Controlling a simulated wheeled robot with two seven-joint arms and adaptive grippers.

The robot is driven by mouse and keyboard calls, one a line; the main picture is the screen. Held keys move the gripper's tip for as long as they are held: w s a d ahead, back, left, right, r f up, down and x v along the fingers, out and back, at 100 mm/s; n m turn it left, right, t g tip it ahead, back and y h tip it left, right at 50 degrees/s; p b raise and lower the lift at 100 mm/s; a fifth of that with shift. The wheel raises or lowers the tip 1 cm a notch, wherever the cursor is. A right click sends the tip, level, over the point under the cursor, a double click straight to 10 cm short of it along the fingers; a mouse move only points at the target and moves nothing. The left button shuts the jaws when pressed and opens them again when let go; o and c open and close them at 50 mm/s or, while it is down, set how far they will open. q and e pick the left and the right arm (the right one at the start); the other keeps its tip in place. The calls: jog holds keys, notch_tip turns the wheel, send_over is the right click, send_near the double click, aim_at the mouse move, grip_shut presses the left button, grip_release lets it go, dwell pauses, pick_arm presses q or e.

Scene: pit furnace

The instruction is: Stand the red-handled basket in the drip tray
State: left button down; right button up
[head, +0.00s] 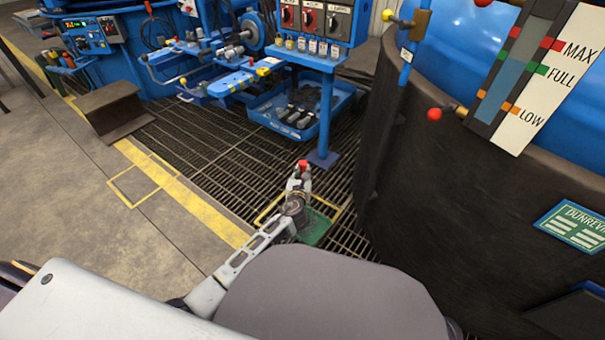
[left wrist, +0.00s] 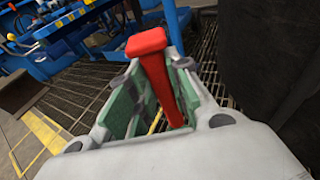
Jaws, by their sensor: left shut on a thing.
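The red handle of the basket (head: 303,164) shows between the fingers of my left gripper (head: 299,178) in the head view. In the left wrist view the red handle (left wrist: 153,70) stands between the green-padded fingers of the left gripper (left wrist: 150,85), which is shut on it. The basket's body is hidden behind the gripper. A flat green piece (head: 318,227), which looks like the drip tray, lies below the gripper inside a yellow outline on the grating; my arm partly covers it. I cannot tell whether the basket touches it. My right gripper is not in view.
A large dark round tank (head: 430,180) stands close on the right. A blue post (head: 326,115) and a blue tray (head: 262,108) with dark blocks stand beyond the gripper. A steel beam piece (head: 110,108) sits at left. Open grating (head: 215,155) lies left of the gripper.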

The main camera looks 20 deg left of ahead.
pick_arm(q)
jog(key=shift+r, duration=0.1)
dwell(0.3)
jog(key=c, duration=1.3)
grip_release()
jog(key=shift+o, duration=1)
jog(key=shift+s+f, duration=0.1)
jog(key=shift+f, duration=0.2)
jog(key=o, duration=0.5)
jog(key=shift+r, duration=0.1)
jog(key=shift+c, duration=0.2)
jog(key=shift+r, duration=0.1)
jog(key=p+v, duration=0.5)
jog(key=v, duration=0.6)
